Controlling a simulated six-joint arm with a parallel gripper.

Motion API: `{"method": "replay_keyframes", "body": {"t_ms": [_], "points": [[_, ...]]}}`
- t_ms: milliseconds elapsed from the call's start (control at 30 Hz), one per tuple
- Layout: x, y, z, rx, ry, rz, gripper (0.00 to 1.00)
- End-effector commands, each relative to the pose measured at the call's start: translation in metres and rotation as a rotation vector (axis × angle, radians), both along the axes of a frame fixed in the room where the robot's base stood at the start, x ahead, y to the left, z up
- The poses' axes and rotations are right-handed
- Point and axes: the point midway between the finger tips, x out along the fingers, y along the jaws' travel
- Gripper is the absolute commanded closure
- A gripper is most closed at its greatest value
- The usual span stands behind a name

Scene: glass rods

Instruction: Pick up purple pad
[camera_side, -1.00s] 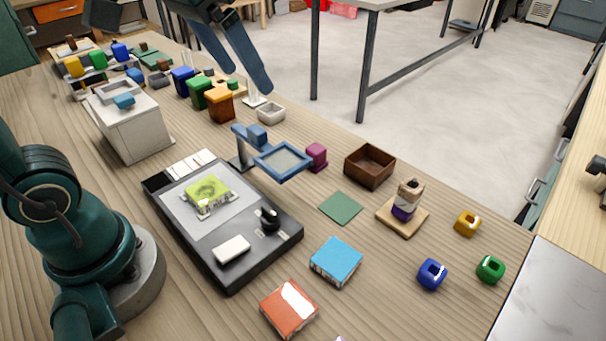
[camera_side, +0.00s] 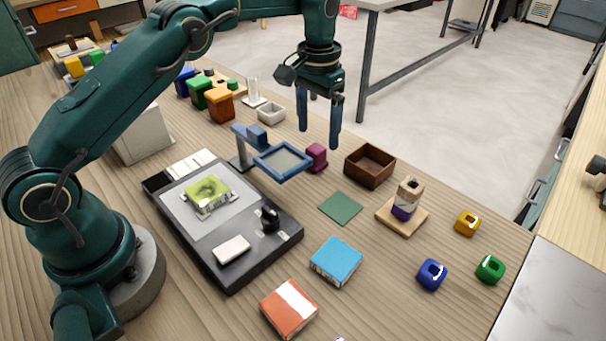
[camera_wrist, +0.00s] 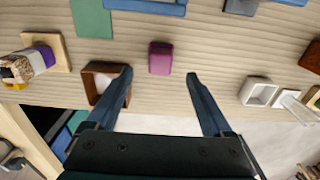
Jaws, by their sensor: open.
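The purple pad (camera_side: 316,157) is a small magenta-purple block on the wooden table, between the blue-framed magnifier and the brown box in the side view. In the wrist view the purple pad (camera_wrist: 160,58) lies near the middle, ahead of and between the fingers. My gripper (camera_side: 319,140) is open and empty, with its fingers pointing down. In the side view it appears above the pad; the fingers do not touch it. In the wrist view my gripper (camera_wrist: 160,75) shows both fingers spread wide.
The brown open box (camera_side: 369,166) stands right of the pad. The blue-framed magnifier (camera_side: 283,162) is close on its left. A white dish (camera_side: 271,113) sits behind. A green square (camera_side: 341,208) lies flat in front. A wooden base (camera_side: 402,220) carries a banded block.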

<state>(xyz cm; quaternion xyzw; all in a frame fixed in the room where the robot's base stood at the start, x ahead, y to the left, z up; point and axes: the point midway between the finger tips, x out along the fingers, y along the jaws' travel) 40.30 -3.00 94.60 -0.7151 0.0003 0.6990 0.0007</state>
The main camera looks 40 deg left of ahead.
Motion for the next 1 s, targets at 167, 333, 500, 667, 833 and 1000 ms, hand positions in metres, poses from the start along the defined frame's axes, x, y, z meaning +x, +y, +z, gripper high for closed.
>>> {"method": "replay_keyframes", "body": {"t_ms": [167, 333, 500, 667, 833, 1000], "points": [[-0.003, 0.0, -0.02, -0.001, 0.028, 0.001, 0.15], [-0.004, 0.0, -0.041, -0.001, 0.029, 0.001, 0.15], [-0.004, 0.0, -0.057, -0.001, 0.025, 0.001, 0.15], [-0.003, 0.0, -0.061, -0.001, 0.023, 0.001, 0.15], [-0.003, 0.0, -0.06, -0.001, 0.023, 0.001, 0.19], [-0.003, 0.0, -0.06, -0.001, 0.023, 0.001, 0.84]]}}
